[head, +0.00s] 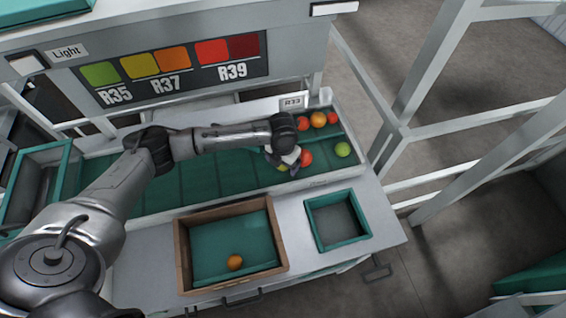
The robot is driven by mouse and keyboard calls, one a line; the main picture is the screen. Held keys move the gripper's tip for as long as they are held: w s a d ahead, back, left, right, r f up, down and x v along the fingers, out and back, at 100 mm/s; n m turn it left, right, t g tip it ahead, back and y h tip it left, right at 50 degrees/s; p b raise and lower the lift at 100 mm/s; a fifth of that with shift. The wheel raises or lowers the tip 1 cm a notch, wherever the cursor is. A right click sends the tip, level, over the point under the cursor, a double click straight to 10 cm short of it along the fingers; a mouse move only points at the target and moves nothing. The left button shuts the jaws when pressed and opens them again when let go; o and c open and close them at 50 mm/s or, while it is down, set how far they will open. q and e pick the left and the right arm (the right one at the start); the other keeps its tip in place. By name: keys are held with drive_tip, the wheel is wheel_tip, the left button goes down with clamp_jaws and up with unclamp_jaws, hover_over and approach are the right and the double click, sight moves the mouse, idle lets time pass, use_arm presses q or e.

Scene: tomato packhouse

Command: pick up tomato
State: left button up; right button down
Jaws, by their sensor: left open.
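Several tomatoes lie on the right end of the green belt (190,184). A red tomato (305,157) is right beside my left gripper (288,164). A yellow-green tomato (282,168) shows partly below the gripper. A green tomato (343,149) lies further right. An orange tomato (318,119) and red tomatoes (333,118) (303,124) lie at the back. My left gripper is open and points down over the belt; its fingertips are partly hidden, and I cannot tell whether it touches a tomato. My right gripper is not in view.
A wooden-sided box (181,255) with a green bottom holds one orange tomato (235,262). An empty grey tray with a green rim (311,226) stands to its right. A colour chart (170,68) is behind the belt. White frame posts (420,75) stand at the right.

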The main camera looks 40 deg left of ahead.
use_arm(q)
drive_tip(key=c, duration=0.8)
drive_tip(key=shift+r, duration=0.15)
